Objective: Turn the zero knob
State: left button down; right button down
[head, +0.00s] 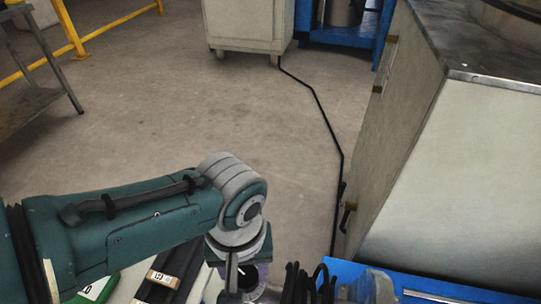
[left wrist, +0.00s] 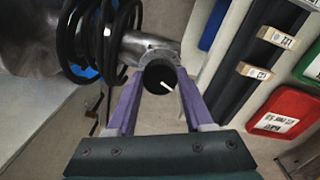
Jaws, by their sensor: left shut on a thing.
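The zero knob (left wrist: 157,78) is round and black with a white pointer mark, in the middle of the left wrist view. It sits at the end of a silver metal pipe-like body (left wrist: 138,48). My left gripper (left wrist: 161,86) has purple fingers on either side of the knob and is shut on it. In the head view my left gripper (head: 247,276) points down at the bottom edge, and its arm partly hides the knob. The pointer slants toward the lower right in the left wrist view. My right gripper is in neither view.
Coiled black cables (left wrist: 92,40) hang close beside the knob. A black rail with tags (left wrist: 255,55) and a red labelled bin (left wrist: 283,110) lie to the right. In the head view a grey cabinet (head: 450,170) stands at right; the floor (head: 200,110) beyond is open.

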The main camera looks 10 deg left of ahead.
aim_at(245, 275)
pick_arm(q)
jog(key=n, duration=0.4)
jog(key=shift+n+p, duration=0.3)
jog(key=shift+p, duration=0.1)
jog(key=shift+n, duration=1.9)
jog(key=shift+c, duration=1.4)
grip_release()
notch_tip(245, 275, up, 10)
jog(key=p, duration=0.9)
